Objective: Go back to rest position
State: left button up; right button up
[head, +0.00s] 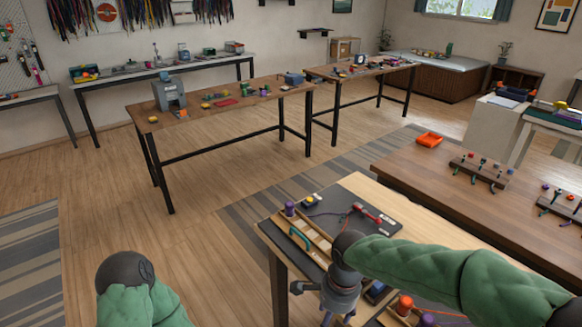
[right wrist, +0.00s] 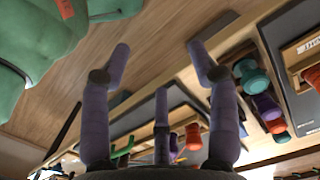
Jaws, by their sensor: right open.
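My right gripper (head: 314,304) hangs over the near left part of the work table (head: 350,183), its fingers spread and empty. In the right wrist view the three purple-grey fingers of the right gripper (right wrist: 160,65) stand apart with nothing between them. My left arm shows only as a green sleeve and dark joint at the lower left of the head view; its gripper is out of the picture. A dark board (head: 335,212) with a red cord piece (head: 368,212) lies beyond the right arm, which hides part of the table.
A wooden tray (head: 312,232) holds a purple spool (head: 289,208) and a green handle. A red spool (head: 404,305) stands near the right forearm. Open floor lies left of the work table.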

notch_tip(320, 180, down, 18)
jog(key=s+a+r+n+y, duration=0.1)
jog(key=s+n+y, duration=0.1)
jog(key=n, duration=0.3)
jog(key=s+f+n+p, duration=0.1)
jog(key=s+f+n, duration=0.1)
jog(key=s+f, duration=0.2)
jog(key=s+d+f+n+y, duration=0.1)
jog(key=s+f+n, duration=0.2)
jog(key=f, duration=0.6)
jog(key=shift+s+d+f+t+p, duration=0.2)
jog(key=shift+s+f+t+p, duration=0.2)
jog(key=shift+s, duration=0.6)
